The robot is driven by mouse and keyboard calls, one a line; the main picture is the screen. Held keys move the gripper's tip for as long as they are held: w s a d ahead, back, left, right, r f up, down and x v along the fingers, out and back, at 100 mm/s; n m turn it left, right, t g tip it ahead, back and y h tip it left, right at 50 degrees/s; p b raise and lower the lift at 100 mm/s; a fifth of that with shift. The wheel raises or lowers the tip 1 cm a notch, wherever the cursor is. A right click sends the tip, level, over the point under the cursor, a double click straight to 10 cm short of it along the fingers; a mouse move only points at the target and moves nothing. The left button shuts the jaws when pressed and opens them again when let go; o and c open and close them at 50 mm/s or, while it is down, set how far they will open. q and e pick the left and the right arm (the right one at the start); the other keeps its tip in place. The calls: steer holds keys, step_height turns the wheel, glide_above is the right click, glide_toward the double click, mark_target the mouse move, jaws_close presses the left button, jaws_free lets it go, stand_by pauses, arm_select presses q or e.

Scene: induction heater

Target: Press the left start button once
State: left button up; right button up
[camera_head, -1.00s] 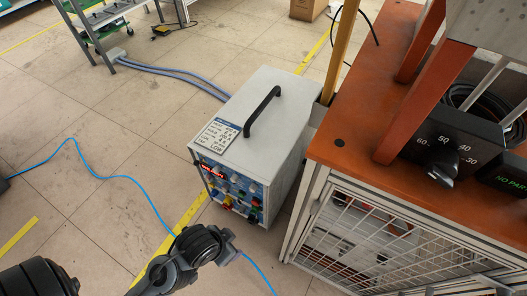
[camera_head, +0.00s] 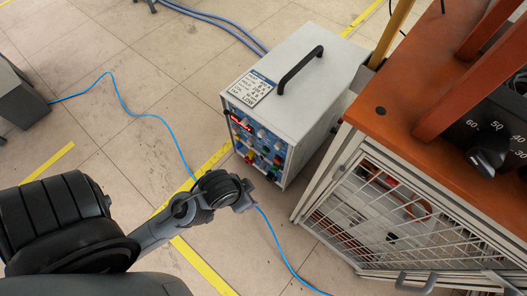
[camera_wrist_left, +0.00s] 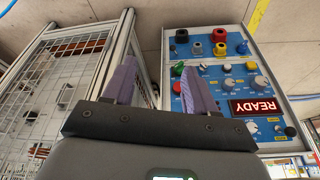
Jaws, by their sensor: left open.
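The grey-white induction heater box (camera_head: 303,75) stands on the floor with a blue control panel (camera_head: 237,123) on its front. In the left wrist view the panel (camera_wrist_left: 222,81) appears upside down, with a red READY display (camera_wrist_left: 253,106). A green button (camera_wrist_left: 177,69) and a red button (camera_wrist_left: 176,88) sit at its left edge, close to one finger. Which is the left start button I cannot tell. My left gripper (camera_head: 246,194) is in front of the panel's lower part. Its two purple fingers (camera_wrist_left: 160,83) are apart with nothing between them. My right gripper is out of view.
An orange-topped bench (camera_head: 420,110) with a wire-mesh side (camera_head: 375,205) stands close right of the heater. A black handle (camera_head: 300,70) rises from the heater's top. A blue cable (camera_head: 150,116) crosses the floor. Floor left of the heater is mostly clear.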

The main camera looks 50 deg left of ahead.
arm_select(q)
jaws_close()
stand_by(1.5)
